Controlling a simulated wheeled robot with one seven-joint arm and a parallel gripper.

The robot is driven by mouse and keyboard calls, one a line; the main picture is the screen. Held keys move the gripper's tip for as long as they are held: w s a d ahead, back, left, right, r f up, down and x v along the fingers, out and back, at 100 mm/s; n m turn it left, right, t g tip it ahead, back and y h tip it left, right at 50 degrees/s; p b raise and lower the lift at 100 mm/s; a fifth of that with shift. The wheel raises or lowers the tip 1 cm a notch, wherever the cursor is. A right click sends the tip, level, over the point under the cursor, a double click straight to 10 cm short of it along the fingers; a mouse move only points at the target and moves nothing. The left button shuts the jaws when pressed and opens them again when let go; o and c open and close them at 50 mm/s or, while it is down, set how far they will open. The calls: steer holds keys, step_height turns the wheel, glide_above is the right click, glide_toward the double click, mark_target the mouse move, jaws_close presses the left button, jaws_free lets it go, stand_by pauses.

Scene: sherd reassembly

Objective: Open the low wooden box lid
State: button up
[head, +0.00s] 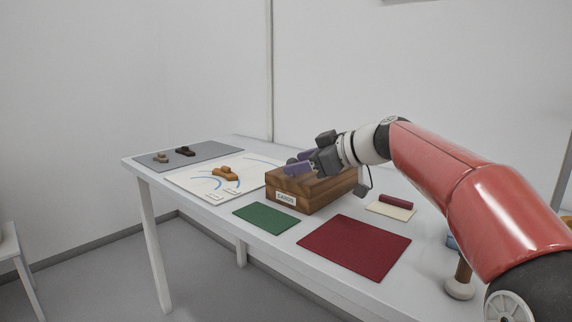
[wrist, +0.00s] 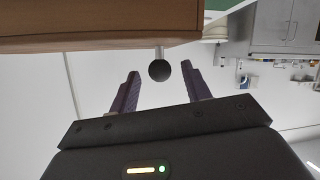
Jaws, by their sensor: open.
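The low wooden box (head: 318,197) stands on the white table, with a small white label on its front. Its lid looks shut, though my gripper covers part of the top. In the wrist view, the wooden box (wrist: 95,22) fills the upper left. A dark round knob (wrist: 159,70) on a pale stem sticks out from it. My gripper (head: 298,163) is over the box's top at its back left. It is open in the wrist view (wrist: 161,76), with its two purple fingers apart and the knob between their tips.
A green mat (head: 266,219) and a dark red mat (head: 355,247) lie in front of the box. A white sheet (head: 190,182) with blue curves holds a brown sherd (head: 226,174). A grey mat (head: 163,163) with dark pieces lies far left. A red roll (head: 396,201) lies right.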

steer(key=x, duration=0.5)
steer(key=shift+d, duration=0.1)
jaws_close()
